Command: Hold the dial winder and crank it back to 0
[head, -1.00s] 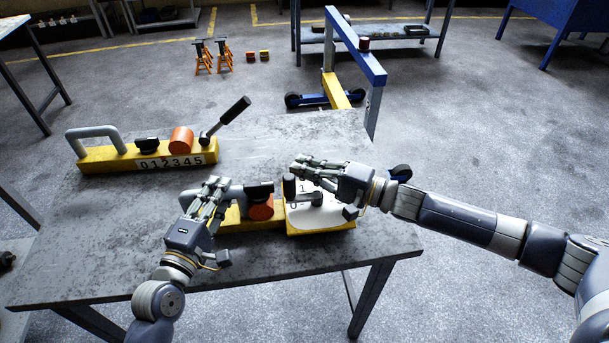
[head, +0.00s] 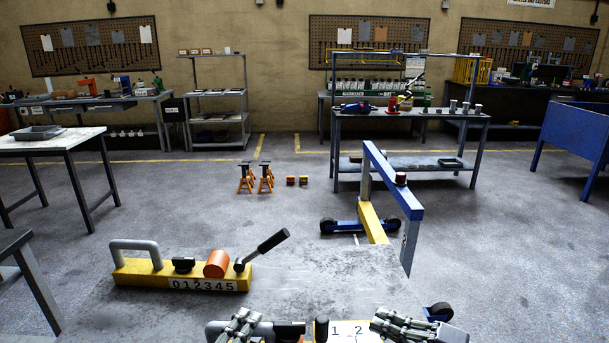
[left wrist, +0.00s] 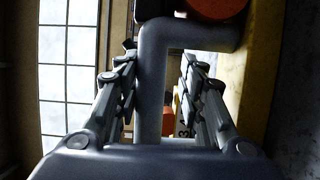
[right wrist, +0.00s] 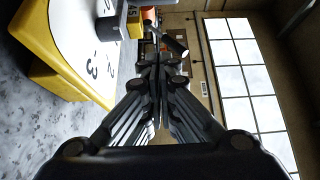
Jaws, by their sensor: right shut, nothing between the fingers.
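My left gripper (head: 240,322) is at the handle. In the left wrist view, the fingers (left wrist: 158,60) lie on both sides of the grey handle (left wrist: 150,95); whether both press on it is unclear. My right gripper (head: 380,319) is shut and empty by the dial's right side. The right wrist view shows the dial face (right wrist: 75,35) and a grey crank part (right wrist: 112,22) left of the fingers (right wrist: 154,62).
A yellow bar tool (head: 185,275) marked 0 to 5, with an orange drum and black lever, lies farther back on the table. A blue and yellow hoist (head: 395,180) stands behind the table. The tabletop's middle (head: 300,275) is clear.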

